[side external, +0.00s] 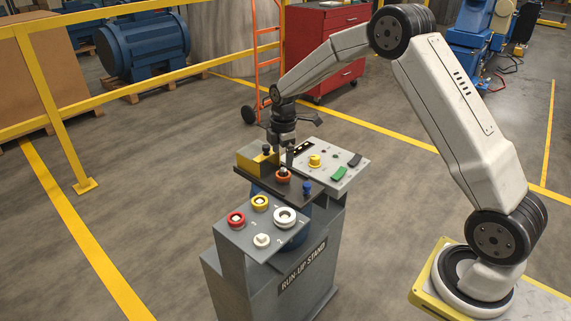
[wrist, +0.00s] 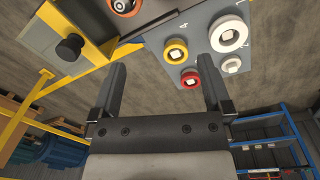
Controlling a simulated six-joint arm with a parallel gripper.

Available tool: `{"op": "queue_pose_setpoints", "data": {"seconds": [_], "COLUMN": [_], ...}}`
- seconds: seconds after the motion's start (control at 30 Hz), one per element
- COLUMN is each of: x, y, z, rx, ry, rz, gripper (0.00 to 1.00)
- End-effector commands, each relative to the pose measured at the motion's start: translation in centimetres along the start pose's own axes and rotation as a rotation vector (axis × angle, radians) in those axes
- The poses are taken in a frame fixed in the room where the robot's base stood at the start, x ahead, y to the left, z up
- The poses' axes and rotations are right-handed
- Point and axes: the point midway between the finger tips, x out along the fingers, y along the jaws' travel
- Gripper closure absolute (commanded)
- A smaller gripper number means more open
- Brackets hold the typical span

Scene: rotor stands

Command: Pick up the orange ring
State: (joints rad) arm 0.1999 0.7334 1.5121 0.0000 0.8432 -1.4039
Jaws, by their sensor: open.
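The orange ring (side external: 283,179) sits around a pale peg on a dark raised plate of the run-up stand. In the wrist view the orange ring (wrist: 127,12) is partly cut off by the top edge, above and left of the fingers. My gripper (side external: 284,157) is just above and beside it in the side view, apart from it as far as I can tell. In the wrist view my gripper (wrist: 162,64) has its two fingers spread wide with nothing between them.
A yellow block with a black knob (side external: 266,148) stands close to the gripper. A blue knob (side external: 306,187) is right of the ring. The lower panel holds a yellow ring (side external: 260,202), a red ring (side external: 236,219) and a white ring (side external: 284,217). A switch panel (side external: 327,182) lies behind.

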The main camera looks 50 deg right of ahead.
Motion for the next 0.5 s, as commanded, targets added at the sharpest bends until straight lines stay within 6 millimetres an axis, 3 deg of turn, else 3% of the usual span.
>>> {"op": "queue_pose_setpoints", "data": {"seconds": [0.2,0.5], "x": [2.0,3.1], "y": [3.5,5.1], "z": [1.6,2.6], "rx": [-0.222,-0.361], "ry": [-0.003,0.001], "rz": [-0.034,-0.053], "gripper": [0.0,0.0]}}
